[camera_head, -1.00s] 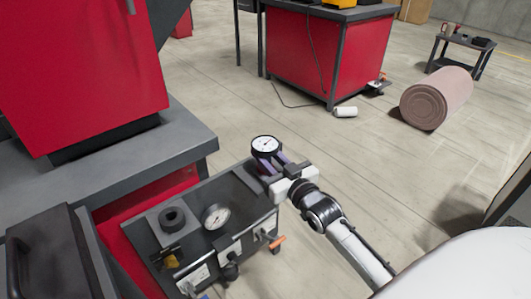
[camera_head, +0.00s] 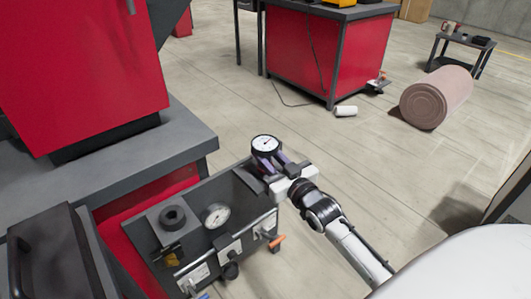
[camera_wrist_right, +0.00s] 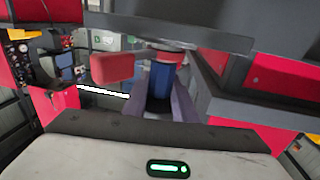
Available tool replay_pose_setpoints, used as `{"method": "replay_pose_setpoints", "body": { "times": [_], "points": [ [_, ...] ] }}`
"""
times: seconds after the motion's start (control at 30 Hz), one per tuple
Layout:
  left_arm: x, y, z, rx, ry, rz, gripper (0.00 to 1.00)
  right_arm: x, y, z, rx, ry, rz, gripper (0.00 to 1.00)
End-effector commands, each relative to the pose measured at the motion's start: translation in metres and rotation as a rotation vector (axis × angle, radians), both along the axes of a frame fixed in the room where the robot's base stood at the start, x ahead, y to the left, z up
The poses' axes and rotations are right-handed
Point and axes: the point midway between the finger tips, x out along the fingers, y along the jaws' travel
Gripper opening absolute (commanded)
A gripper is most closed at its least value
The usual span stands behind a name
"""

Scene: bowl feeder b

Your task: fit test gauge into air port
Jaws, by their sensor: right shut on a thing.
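The test gauge (camera_head: 265,144), with a round white dial and dark rim, is held upright by my right gripper (camera_head: 267,160) beyond the far right corner of the grey panel unit. In the right wrist view, the purple fingers of my right gripper (camera_wrist_right: 160,98) are shut on the gauge's blue body (camera_wrist_right: 161,78), which has a red band on top. I cannot tell for certain which fitting is the air port. A black ring-shaped socket (camera_head: 173,217) sits on a raised square block on the panel unit, well left of the held gauge. My left gripper is not in view.
The panel unit (camera_head: 190,247) carries a second white dial (camera_head: 216,215) and an orange-handled valve (camera_head: 277,241). A grey bench (camera_head: 130,150) with a red cabinet stands at left. Behind are a red workbench (camera_head: 300,50) and a pink roll (camera_head: 437,98). Floor right of my gripper is open.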

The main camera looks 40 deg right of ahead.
Motion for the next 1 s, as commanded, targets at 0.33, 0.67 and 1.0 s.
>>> {"method": "replay_pose_setpoints", "body": {
  "times": [0.33,0.67,1.0],
  "points": [
    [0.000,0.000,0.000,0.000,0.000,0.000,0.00,-0.001,0.000,-0.004,0.002,0.010,0.000,0.47],
    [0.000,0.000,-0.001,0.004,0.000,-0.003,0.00,-0.001,0.000,-0.004,0.001,0.008,0.000,0.47],
    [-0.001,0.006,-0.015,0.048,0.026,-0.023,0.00,-0.050,0.003,-0.003,0.002,0.012,0.000,0.47]
  ]
}}
